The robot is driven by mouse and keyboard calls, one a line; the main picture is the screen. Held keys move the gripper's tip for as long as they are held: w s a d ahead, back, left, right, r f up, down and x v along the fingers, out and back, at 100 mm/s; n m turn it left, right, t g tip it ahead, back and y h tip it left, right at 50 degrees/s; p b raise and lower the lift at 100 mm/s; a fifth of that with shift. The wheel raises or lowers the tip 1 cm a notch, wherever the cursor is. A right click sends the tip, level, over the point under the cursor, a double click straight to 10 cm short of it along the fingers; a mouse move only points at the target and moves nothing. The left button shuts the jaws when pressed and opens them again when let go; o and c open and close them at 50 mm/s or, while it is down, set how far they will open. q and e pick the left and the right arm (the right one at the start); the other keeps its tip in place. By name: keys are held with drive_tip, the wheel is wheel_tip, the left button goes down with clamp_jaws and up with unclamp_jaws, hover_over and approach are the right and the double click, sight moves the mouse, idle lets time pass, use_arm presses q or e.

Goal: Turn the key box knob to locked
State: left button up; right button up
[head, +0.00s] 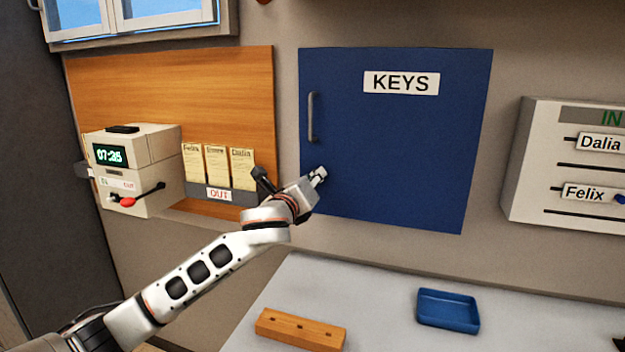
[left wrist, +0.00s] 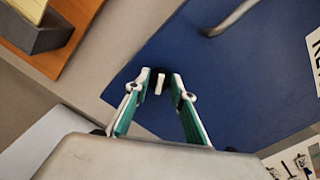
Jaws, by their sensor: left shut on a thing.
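The blue key box (head: 400,140), labelled KEYS, is on the wall, with its door shut and a grey bar handle (head: 312,117) at the left. In the left wrist view the knob (left wrist: 160,84), dark with a white pointer bar, is near the lower left corner of the blue door (left wrist: 225,85). My left gripper (head: 319,177) reaches that corner from the left. In the left wrist view its two fingers (left wrist: 161,83) are shut on the knob, one on each side. In the head view the gripper hides the knob. My right gripper is in neither view.
A time clock (head: 130,165) and a card rack (head: 222,190) marked OUT are left of the key box. A white IN board (head: 570,165) hangs to the right. The counter (head: 385,290) below holds a wooden block (head: 300,329) and a blue tray (head: 448,310).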

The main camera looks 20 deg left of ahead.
use_arm(q)
drive_tip(key=shift+a+f+n, duration=0.1)
drive_tip(key=shift+n, duration=2.65)
drive_tip(key=shift+f+n, duration=0.1)
drive_tip(key=shift+n, duration=2.65)
drive_tip(key=o, duration=1.1)
